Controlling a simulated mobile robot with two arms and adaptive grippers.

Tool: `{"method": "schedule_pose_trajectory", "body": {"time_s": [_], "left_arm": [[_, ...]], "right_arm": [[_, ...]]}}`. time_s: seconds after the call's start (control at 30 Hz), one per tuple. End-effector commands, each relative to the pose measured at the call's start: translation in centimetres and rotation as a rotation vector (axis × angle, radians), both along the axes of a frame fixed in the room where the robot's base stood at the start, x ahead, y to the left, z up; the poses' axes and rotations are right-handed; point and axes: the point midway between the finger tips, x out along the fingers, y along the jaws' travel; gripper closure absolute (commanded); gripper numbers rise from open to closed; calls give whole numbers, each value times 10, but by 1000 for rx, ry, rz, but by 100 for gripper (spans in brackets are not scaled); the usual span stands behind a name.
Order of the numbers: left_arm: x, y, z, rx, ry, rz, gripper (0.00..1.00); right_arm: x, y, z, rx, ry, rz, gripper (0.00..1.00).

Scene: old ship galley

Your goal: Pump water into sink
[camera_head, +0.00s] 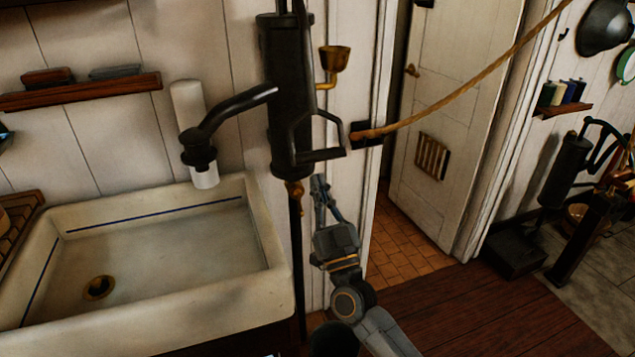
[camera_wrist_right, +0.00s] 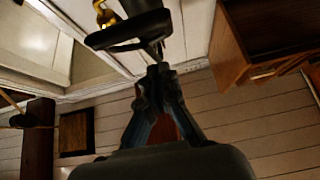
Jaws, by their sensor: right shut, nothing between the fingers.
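The black hand pump (camera_head: 290,95) is fixed upright to the wall beside the sink. Its spout (camera_head: 222,112) reaches left over the white sink (camera_head: 170,260), and the sink basin looks empty, with a brass drain. The pump's black handle (camera_head: 322,153) hangs on its right side; a black bar, likely this handle, shows in the right wrist view (camera_wrist_right: 125,30). My right gripper (camera_head: 319,182) is shut and empty, pointing up just below the handle; whether it touches the handle cannot be told. It also shows in the right wrist view (camera_wrist_right: 158,75). My left gripper is not in view.
A brass cup (camera_head: 335,58) is mounted right of the pump. A rope (camera_head: 470,88) runs from the wall across the doorway. A white door (camera_head: 450,120) stands beyond. A white cylinder (camera_head: 190,105) is behind the spout.

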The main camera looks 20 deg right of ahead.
Motion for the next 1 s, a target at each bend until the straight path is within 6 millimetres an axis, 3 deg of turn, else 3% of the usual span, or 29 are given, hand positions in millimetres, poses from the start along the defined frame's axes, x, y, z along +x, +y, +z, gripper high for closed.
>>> {"method": "schedule_pose_trajectory", "body": {"time_s": [0.17, 0.4, 0.5, 0.8, 1.0], "left_arm": [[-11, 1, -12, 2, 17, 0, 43], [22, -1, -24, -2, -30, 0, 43], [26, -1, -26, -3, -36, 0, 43], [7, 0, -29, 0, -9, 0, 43], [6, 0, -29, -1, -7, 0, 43]], "right_arm": [[-21, -1, -19, -1, 2, -2, 100], [-55, -3, -41, -2, 2, -1, 100], [-65, -3, -47, -2, 1, -1, 100], [-73, -4, -50, -2, -1, -1, 100], [-72, -3, -50, -2, -1, -1, 100]]}}
